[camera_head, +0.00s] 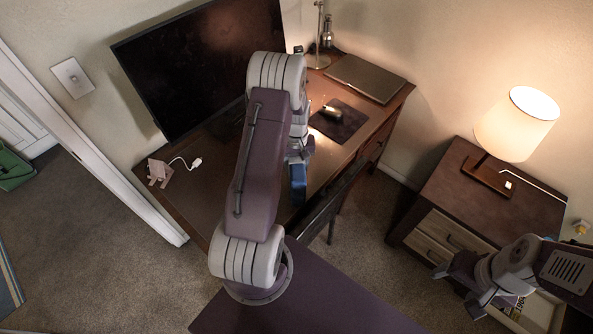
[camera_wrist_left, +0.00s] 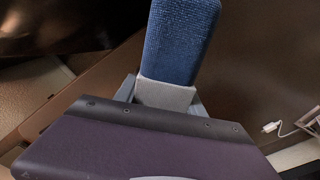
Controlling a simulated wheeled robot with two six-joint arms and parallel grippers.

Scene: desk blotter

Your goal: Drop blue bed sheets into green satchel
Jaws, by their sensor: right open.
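The blue bed sheets (camera_head: 298,183) show as a narrow blue bundle at my left gripper (camera_head: 299,160), over the desk. In the left wrist view the blue woven bundle (camera_wrist_left: 180,45) has a pale grey part at its lower end and sticks out from between the jaws. My left gripper looks shut on it; the fingertips are mostly hidden. A green object, likely the green satchel (camera_head: 13,168), lies on the floor at the far left, cut off by the picture edge. My right gripper (camera_head: 467,284) is open and empty in front of the nightstand drawers.
The wooden desk (camera_head: 205,178) holds a monitor (camera_head: 185,65), a closed laptop (camera_head: 365,77), a mouse (camera_head: 332,112) on a dark pad and a small pink stand (camera_head: 159,172). A nightstand (camera_head: 450,190) with a lit lamp (camera_head: 517,123) stands right. Carpet (camera_head: 95,240) is clear at left.

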